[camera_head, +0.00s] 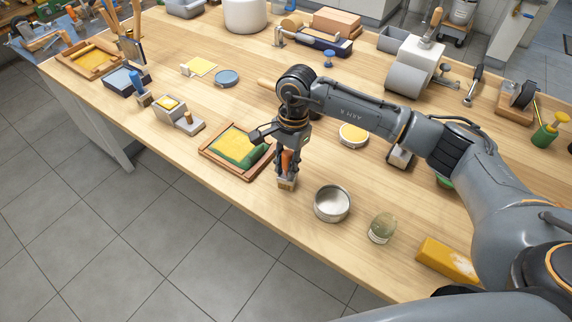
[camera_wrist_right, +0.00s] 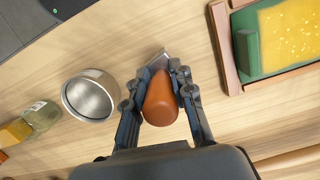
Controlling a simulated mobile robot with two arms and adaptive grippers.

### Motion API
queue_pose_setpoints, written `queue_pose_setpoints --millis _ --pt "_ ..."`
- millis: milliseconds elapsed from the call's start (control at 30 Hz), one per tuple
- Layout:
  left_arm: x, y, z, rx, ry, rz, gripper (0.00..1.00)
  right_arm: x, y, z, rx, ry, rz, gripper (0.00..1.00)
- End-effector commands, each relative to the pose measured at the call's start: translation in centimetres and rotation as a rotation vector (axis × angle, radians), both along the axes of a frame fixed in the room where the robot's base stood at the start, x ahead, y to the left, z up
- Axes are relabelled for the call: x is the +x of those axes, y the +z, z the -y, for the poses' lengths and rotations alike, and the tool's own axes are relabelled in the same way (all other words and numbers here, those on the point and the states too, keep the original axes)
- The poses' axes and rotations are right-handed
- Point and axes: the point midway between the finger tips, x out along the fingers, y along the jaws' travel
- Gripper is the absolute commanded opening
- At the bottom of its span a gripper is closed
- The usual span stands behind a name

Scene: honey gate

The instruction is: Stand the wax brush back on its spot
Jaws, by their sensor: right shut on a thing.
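My right gripper (camera_head: 287,158) is shut on the brush with an orange-brown handle (camera_wrist_right: 160,102). In the head view the brush (camera_head: 286,184) hangs upright, bristle end down, near the table's front edge. I cannot tell whether the bristles touch the tabletop. In the right wrist view my gripper (camera_wrist_right: 160,85) has one dark finger on each side of the handle, and a metal part of the brush shows beyond it. No marked spot for the brush can be made out. My left gripper is not in view.
Left of the brush lies a wooden frame (camera_head: 206,150) with yellow filling and a green item. A metal bowl (camera_head: 332,204), a greenish jar (camera_head: 382,228) and a yellow block (camera_head: 447,260) stand to the right. The table (camera_head: 300,235) ends close in front.

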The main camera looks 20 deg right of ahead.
Motion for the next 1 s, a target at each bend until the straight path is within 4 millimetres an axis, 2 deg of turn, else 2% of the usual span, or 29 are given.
queue_pose_setpoints --millis 167,200,300,667,1000 --pt "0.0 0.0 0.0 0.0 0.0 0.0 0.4 -0.1 -0.1 0.0 0.0 0.0 -0.002 0.0" --pt "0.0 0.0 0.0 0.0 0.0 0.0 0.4 -0.1 -0.1 0.0 0.0 0.0 -0.002 0.32" --pt "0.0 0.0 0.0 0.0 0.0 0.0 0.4 -0.1 -0.1 0.0 0.0 0.0 -0.002 0.51" --pt "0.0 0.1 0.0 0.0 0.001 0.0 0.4 0.0 0.1 0.0 -0.001 0.0 -0.001 0.51" --pt "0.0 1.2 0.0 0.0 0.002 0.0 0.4 0.2 2.6 0.3 0.0 0.0 0.0 0.51"
